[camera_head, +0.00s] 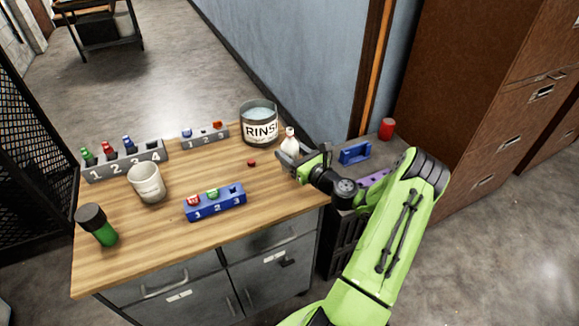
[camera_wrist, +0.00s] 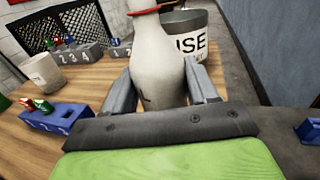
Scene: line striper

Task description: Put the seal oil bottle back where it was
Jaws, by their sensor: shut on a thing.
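A white bottle (camera_head: 290,141) with a red band at its neck stands between the jaws of my gripper (camera_head: 291,156), at the right back of the wooden worktop (camera_head: 150,236).
A RINSE tub (camera_head: 259,128) stands just behind the bottle. Numbered grey racks (camera_head: 127,165), (camera_head: 205,136) and a blue rack (camera_head: 215,205) hold small coloured pieces. A cup (camera_head: 146,184), green bottle (camera_head: 100,233) and red piece (camera_head: 252,162) are on the worktop. A blue holder (camera_head: 355,153) is right.

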